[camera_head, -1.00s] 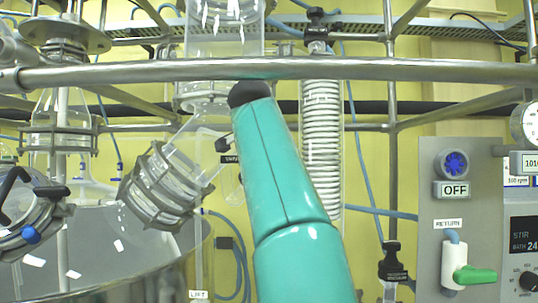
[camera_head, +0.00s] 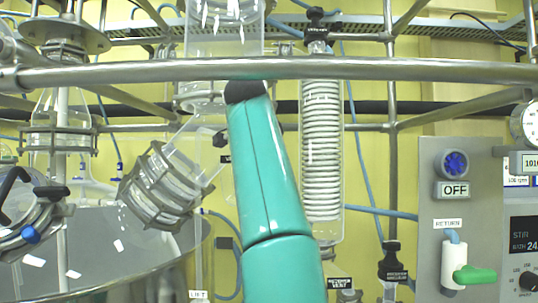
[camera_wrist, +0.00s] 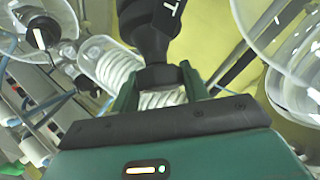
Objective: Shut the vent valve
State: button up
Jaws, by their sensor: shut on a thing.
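In the wrist view, my gripper (camera_wrist: 160,80) has its two green fingers on either side of the narrow lower part of a black valve handle (camera_wrist: 150,28). It is shut on this handle. A white letter T shows on the handle's dark label; the rest of the label is out of view. In the head view, my gripper is hidden and only my teal arm shows. A black fitting with a dark label (camera_head: 340,283) stands low, right of my arm. I cannot tell whether it is the held handle or which way the valve is set.
A coiled glass condenser (camera_head: 321,150) stands right of my arm, and a clamped glass flange (camera_head: 165,187) lies to its left. A steel rail (camera_head: 420,69) crosses above. A grey panel (camera_head: 470,220) with a green-handled return valve (camera_head: 473,275) is at the right.

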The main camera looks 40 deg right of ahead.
jog(key=o, duration=1)
jog(key=shift+a, duration=0.1)
jog(key=shift+n+t, duration=0.5)
jog(key=shift+n, duration=0.1)
